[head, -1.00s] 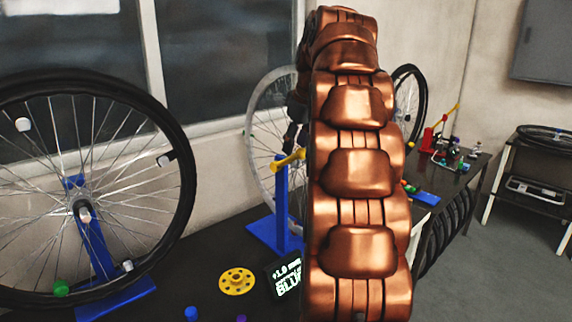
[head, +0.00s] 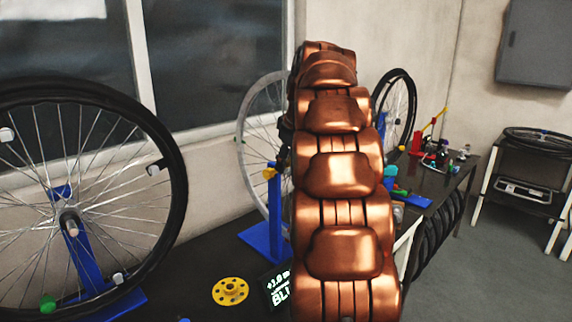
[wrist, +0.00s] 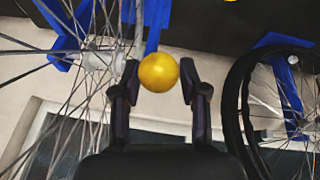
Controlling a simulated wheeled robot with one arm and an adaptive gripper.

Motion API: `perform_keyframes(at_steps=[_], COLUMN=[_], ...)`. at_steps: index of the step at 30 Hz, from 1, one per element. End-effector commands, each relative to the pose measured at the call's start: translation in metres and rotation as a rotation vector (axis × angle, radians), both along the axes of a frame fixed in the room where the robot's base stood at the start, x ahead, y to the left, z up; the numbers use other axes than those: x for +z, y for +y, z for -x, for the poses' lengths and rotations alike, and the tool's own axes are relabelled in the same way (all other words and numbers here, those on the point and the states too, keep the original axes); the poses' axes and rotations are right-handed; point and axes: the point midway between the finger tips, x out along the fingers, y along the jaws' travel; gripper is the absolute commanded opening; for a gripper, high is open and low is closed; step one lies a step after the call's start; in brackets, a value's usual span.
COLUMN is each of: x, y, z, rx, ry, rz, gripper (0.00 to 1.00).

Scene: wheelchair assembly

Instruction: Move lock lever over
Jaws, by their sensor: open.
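The lock lever is yellow and sits on top of a blue stand (head: 271,215) that holds a wheel with a pale rim (head: 244,135). In the head view a short yellow part of the lever (head: 270,173) shows just left of my copper arm. In the wrist view the lever's round yellow knob (wrist: 158,72) lies between the fingers of my gripper (wrist: 160,80). In the head view my arm hides the gripper and part of the wheel.
A black-tyred wheel (head: 172,195) on another blue stand fills the left. Another wheel (head: 397,100) and a side table with small parts stand to the right.

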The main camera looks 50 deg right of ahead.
Motion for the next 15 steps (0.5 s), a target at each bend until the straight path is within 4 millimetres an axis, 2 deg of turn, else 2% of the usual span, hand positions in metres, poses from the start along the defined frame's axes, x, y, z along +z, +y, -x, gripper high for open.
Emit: perform_keyframes(at_steps=[7,15], x=[-0.016,-0.019], y=[-0.003,-0.003], z=[-0.007,-0.008], rx=[-0.001,0.000], ry=[0.000,0.000], rz=[0.000,0.001], gripper=[0.43,0.43])
